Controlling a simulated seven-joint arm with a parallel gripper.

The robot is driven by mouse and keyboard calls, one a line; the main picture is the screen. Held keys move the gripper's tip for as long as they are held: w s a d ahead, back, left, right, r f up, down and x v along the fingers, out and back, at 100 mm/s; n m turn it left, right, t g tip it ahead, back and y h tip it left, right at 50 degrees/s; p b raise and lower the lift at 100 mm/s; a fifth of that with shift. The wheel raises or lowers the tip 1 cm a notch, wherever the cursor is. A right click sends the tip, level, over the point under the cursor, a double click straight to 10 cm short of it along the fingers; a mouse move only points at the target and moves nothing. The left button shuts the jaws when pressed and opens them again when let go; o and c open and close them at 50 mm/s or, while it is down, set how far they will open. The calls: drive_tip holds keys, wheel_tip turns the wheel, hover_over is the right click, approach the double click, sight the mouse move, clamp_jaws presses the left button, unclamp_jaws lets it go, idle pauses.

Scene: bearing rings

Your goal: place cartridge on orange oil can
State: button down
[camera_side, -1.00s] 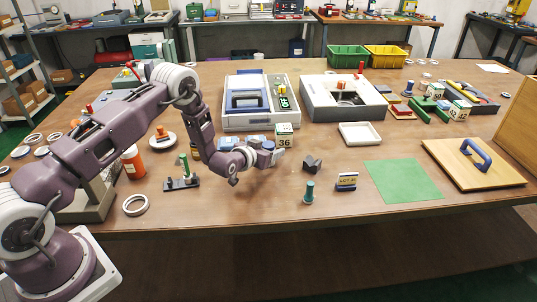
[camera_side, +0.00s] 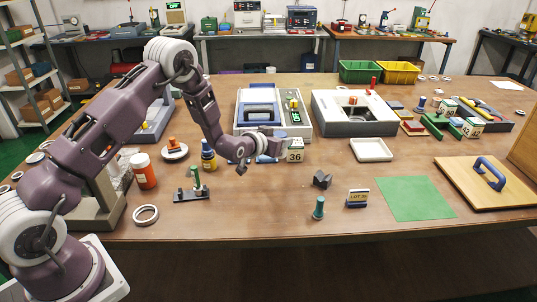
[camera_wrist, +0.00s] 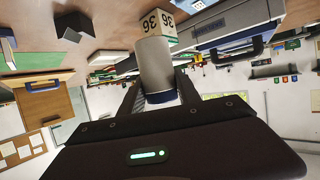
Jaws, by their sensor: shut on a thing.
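My gripper (camera_side: 268,147) is up over the middle of the table, just left of a white cube marked 36 (camera_side: 295,150) in the side view. In the wrist view my gripper (camera_wrist: 160,97) is shut on a grey cylinder with a blue band, which I take as the cartridge (camera_wrist: 155,62). In the side view the cartridge is hard to make out among the fingers. An orange can with a white top, likely the orange oil can (camera_side: 145,172), stands upright on the left of the table, well left of my gripper and apart from it.
A white ring (camera_side: 145,215) is in front.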

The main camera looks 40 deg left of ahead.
drive_tip(key=shift+r, duration=0.5)
drive_tip(key=s+a+r+n+g+y, duration=0.3)
drive_tip(key=s+a+n, duration=0.1)
drive_tip(key=a, duration=0.4)
drive_tip(key=s+a+r+n+g+y, duration=0.3)
drive_tip(key=s+a+n+y, duration=0.15)
drive_tip(key=a, duration=0.45)
drive_tip(key=s+a+r+n+g+y, duration=0.3)
drive_tip(key=s+a+n, duration=0.1)
drive_tip(key=a, duration=0.4)
drive_tip(key=n+g, duration=0.8)
drive_tip(key=g, duration=0.2)
hover_over(139, 158)
wheel_tip(139, 158, down, 8)
drive_tip(key=shift+r, duration=0.2)
drive_tip(key=shift+f, duration=0.15)
drive_tip(key=shift+f, duration=0.1)
